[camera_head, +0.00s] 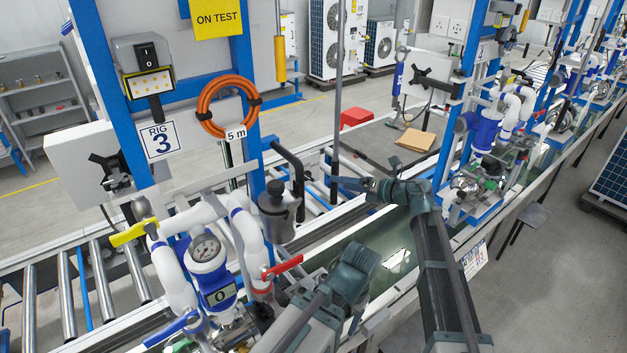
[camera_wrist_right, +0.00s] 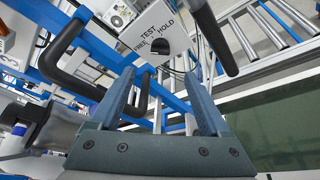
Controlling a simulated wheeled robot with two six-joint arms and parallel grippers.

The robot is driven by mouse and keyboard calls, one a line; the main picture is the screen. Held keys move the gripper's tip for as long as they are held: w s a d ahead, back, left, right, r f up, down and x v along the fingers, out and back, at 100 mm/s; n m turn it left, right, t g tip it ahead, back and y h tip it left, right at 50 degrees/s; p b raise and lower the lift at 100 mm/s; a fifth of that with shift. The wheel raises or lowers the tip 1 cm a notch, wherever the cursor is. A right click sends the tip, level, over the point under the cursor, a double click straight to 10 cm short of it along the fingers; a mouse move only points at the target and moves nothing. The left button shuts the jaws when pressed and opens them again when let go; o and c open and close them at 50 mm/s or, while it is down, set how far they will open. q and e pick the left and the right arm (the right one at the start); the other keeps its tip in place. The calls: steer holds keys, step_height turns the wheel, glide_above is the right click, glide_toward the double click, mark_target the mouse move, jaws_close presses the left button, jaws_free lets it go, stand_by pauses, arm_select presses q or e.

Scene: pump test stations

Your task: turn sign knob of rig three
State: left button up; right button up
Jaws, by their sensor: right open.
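The sign knob is a black knob (camera_wrist_right: 161,46) on a white plate (camera_wrist_right: 150,30) lettered TEST, FREE and HOLD, at the top centre of the right wrist view. My right gripper (camera_wrist_right: 160,80) is open and empty, its two fingers pointing up the picture towards the plate, apart from the knob. In the head view my right gripper (camera_head: 346,184) points left, to the right of rig three. Rig three carries a RIG 3 label (camera_head: 160,141) and a yellow ON TEST sign (camera_head: 217,18).
A black bent handle (camera_head: 290,165) and a dark-capped canister (camera_head: 277,205) stand left of my right gripper; black bent bars (camera_wrist_right: 65,60) also show in the wrist view. Pipes with a gauge (camera_head: 206,249) and a red lever (camera_head: 284,266) fill the front of rig three.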

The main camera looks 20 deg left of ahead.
mark_target(312, 178)
steer(key=b+x, duration=0.2)
steer(key=x, duration=0.9)
steer(key=shift+w+a+f+b, duration=0.1)
steer(key=shift+a+f+b, duration=0.05)
steer(key=shift+a+b, duration=0.25)
steer(key=shift+c, duration=0.2)
steer(key=shift+d, duration=0.1)
jaws_close()
